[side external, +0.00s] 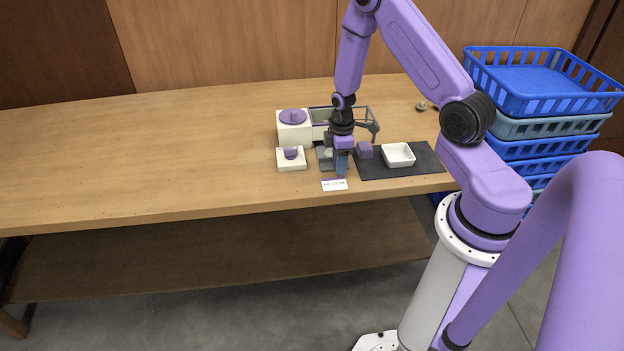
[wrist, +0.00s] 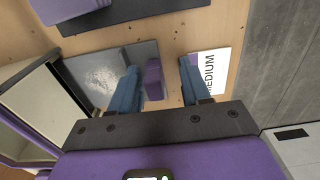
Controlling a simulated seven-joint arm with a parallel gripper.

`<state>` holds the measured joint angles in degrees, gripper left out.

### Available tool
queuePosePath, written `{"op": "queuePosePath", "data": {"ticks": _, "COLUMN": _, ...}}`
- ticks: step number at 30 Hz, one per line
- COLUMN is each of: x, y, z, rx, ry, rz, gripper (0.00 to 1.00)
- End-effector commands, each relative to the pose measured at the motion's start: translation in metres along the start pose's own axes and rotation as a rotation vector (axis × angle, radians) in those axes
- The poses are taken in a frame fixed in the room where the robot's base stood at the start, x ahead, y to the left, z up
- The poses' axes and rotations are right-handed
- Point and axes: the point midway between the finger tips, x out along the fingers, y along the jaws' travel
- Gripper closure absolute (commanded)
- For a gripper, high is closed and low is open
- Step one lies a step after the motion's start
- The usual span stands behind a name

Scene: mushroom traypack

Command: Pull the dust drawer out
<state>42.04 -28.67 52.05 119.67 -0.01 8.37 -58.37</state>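The dust drawer, a flat grey tray (wrist: 100,72), shows in the wrist view beside the pale frame of the machine (wrist: 35,105). A small purple handle (wrist: 153,80) stands at its right edge. My gripper (wrist: 160,72) is open, with its two blue fingers on either side of the handle. The left finger is close to the handle; I cannot tell if it touches. A clear gap lies between the handle and the right finger. In the side view my gripper (side external: 341,168) is low at the front of the machine (side external: 294,130), hiding most of the drawer.
A "MEDIUM" label card (wrist: 208,68) lies by the right finger. A small white box with a purple top (side external: 291,165) is left of my gripper. To the right are a purple block (side external: 365,150), a dark mat (side external: 425,172) and a white dish (side external: 398,160). Crates (side external: 540,100) stand far right.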

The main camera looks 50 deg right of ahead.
Motion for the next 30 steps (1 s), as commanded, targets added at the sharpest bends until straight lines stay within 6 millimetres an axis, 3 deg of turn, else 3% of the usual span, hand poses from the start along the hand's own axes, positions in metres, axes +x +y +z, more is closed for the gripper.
{"op": "queuePosePath", "data": {"ticks": 5, "x": -0.002, "y": 0.001, "z": -0.001, "rx": 0.0, "ry": 0.001, "rz": 0.002, "gripper": 0.53}}
{"op": "queuePosePath", "data": {"ticks": 24, "x": -0.043, "y": 0.001, "z": -0.001, "rx": 0.0, "ry": 0.002, "rz": 0.003, "gripper": 0.53}}
{"op": "queuePosePath", "data": {"ticks": 30, "x": -0.045, "y": 0.001, "z": 0.0, "rx": 0.0, "ry": 0.001, "rz": 0.001, "gripper": 0.53}}
